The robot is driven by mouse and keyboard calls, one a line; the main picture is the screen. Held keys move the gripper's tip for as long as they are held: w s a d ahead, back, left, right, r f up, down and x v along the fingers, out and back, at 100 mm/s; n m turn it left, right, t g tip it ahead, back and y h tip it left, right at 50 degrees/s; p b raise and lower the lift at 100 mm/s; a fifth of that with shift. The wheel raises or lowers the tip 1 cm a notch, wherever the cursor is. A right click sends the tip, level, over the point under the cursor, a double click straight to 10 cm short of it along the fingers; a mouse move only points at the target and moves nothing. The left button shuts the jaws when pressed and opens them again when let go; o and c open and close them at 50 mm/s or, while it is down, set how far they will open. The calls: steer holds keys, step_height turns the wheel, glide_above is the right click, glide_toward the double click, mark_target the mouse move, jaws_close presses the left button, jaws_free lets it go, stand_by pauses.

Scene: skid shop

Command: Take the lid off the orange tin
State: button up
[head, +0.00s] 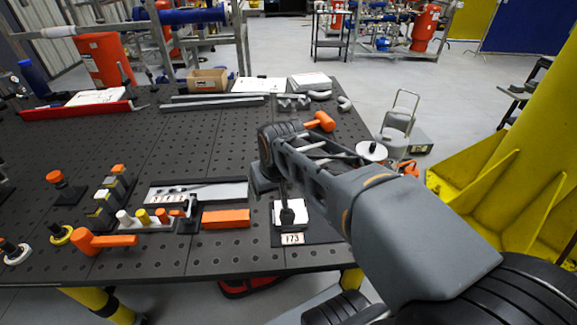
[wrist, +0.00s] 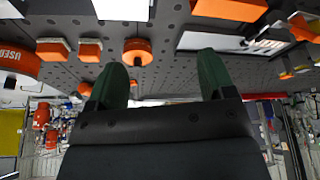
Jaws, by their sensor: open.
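In the wrist view an orange rounded body lettered USED (wrist: 17,62) is cut off by the left edge; it may be the orange tin, but I cannot make out its lid. In the head view I cannot pick out the tin with certainty; a bit of orange (head: 408,168) shows beside a white disc (head: 371,151), partly hidden behind my arm. My gripper (wrist: 162,64) is open, its two green fingers apart with nothing between them. In the head view it is over the right part of the table, its fingertips hard to see.
The perforated dark table (head: 120,255) holds an orange mallet (head: 105,241), an orange bar (head: 226,218), a plate marked 173 (head: 292,239) and orange-topped blocks (head: 118,172). Another orange-headed tool (head: 320,121) lies behind my arm. A yellow column (head: 530,150) stands at right.

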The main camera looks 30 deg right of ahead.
steer(key=o, duration=0.4)
steer(key=w+d, duration=0.2)
steer(key=w, duration=0.2)
steer(key=w+d+m+b, duration=0.1)
steer(key=w+d, duration=0.1)
steer(key=w, duration=0.1)
steer(key=w+d+r+m, duration=0.1)
steer(key=w+d, duration=0.2)
steer(key=w, duration=0.1)
steer(key=shift+w+h+b, duration=0.3)
steer(key=shift+h, duration=0.1)
steer(key=x, duration=0.5)
steer(key=w+d+x, duration=0.1)
steer(key=x, duration=0.2)
steer(key=shift+w+r, duration=0.15)
steer(key=shift+w, duration=0.05)
steer(key=shift+p+x, duration=0.3)
steer(key=shift+x, duration=2.55)
